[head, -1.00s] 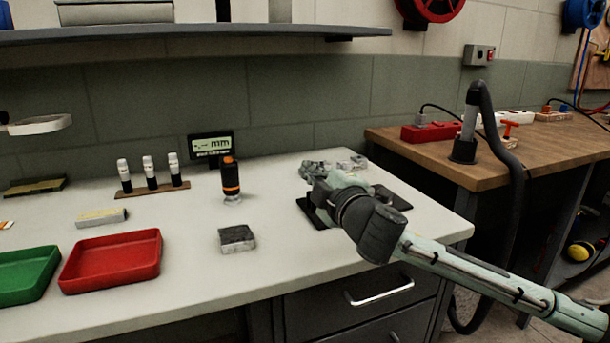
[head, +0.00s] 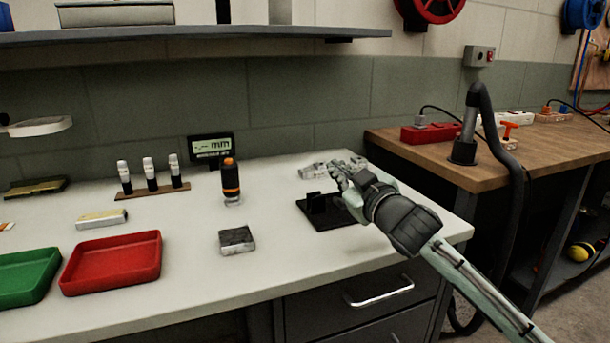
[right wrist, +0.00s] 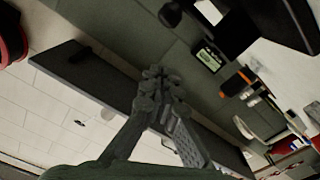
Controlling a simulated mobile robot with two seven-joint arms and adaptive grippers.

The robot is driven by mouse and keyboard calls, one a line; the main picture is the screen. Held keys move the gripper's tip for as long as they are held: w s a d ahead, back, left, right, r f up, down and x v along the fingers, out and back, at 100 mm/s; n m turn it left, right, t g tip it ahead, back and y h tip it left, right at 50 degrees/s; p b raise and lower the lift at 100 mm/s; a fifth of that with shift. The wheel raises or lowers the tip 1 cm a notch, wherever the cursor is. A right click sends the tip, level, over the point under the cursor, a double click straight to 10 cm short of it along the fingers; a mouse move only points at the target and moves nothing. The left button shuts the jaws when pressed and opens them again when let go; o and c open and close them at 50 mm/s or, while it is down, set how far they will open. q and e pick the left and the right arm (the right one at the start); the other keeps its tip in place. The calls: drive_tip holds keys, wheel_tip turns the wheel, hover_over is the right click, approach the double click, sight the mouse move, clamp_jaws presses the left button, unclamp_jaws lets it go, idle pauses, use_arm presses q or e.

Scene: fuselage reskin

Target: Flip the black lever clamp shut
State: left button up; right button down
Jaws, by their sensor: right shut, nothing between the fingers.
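The black lever clamp (head: 317,202) stands on a flat black base plate (head: 335,220) on the right part of the white bench. A short dark upright part shows; I cannot tell the lever's position. My right gripper (head: 338,170) is just above and behind the clamp, its arm coming in from the lower right and covering the plate's right side. It seems apart from the clamp. In the right wrist view the right gripper (right wrist: 158,82) is shut with nothing between its fingertips. My left gripper is not in view.
Grey metal parts (head: 318,170) lie behind the plate. A grey block (head: 237,240), an orange-black tool (head: 230,182) and a red tray (head: 110,262) stand to the left. A display (head: 212,145) is at the wall. The bench between block and plate is clear.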

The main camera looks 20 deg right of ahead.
drive_tip(key=s, duration=1.2)
drive_tip(key=shift+d, duration=0.25)
drive_tip(key=shift+s+f, duration=0.1)
drive_tip(key=shift+f, duration=0.05)
